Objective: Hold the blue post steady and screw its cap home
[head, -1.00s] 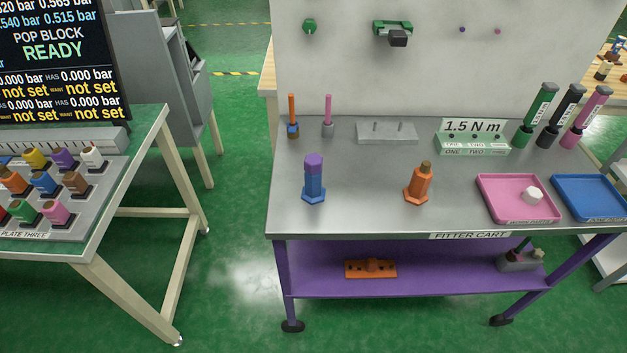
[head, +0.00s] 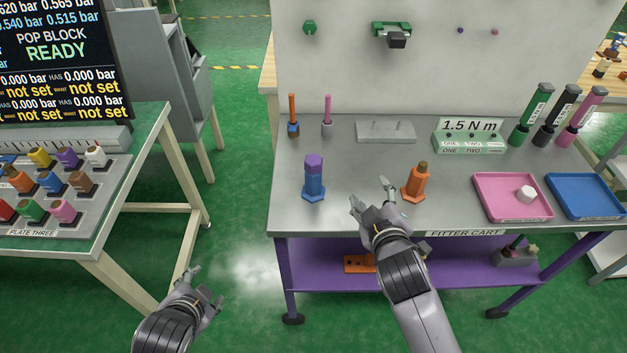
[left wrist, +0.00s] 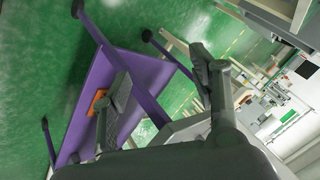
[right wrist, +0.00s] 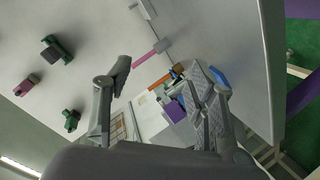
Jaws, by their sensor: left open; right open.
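The blue post (head: 313,186) with a wide blue foot stands upright on the cart's steel top in the head view. A purple cap (head: 313,160) sits on its upper end; I cannot tell how tightly. My right gripper (head: 370,195) is open and empty, to the right of the post and apart from it. In the right wrist view, the purple cap (right wrist: 175,111) and the blue foot (right wrist: 218,75) show, with a finger hiding much of the post between them. My left gripper (head: 206,287) is open and empty, left of the cart and below its top.
An orange post (head: 415,184) stands close to the right of my right gripper. Pink (head: 512,216) and blue (head: 585,213) trays lie at the right. Slim orange (head: 293,115) and pink (head: 327,116) pegs stand behind the blue post. The left table (head: 125,205) edges the floor gap.

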